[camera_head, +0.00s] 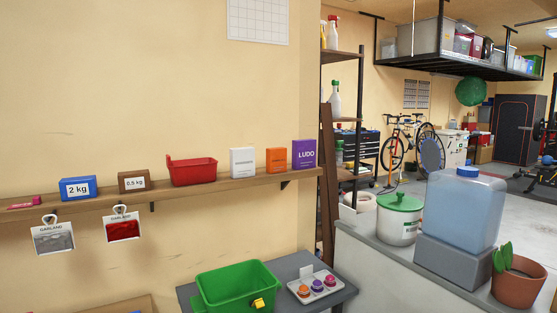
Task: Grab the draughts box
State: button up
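Three upright game boxes stand side by side on the wooden wall shelf (218,185): a white box (242,162), an orange box (276,160) and a purple box (303,154) marked LUDO. The lettering on the white and orange boxes is too small to read surely, so I cannot tell which is the draughts box. My gripper is not in view.
Left along the shelf are a red bin (192,171), a brown 0.5 kg box (132,182) and a blue 2 kg box (77,188). Garland packs (122,228) hang below. A green bin (236,285) stands on a grey table (294,264). A shelving rack (343,56) stands right.

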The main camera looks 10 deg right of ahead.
aim_at(242, 160)
jog(key=u, duration=0.1)
jog(key=i, duration=1.4)
jog(key=z, duration=0.25)
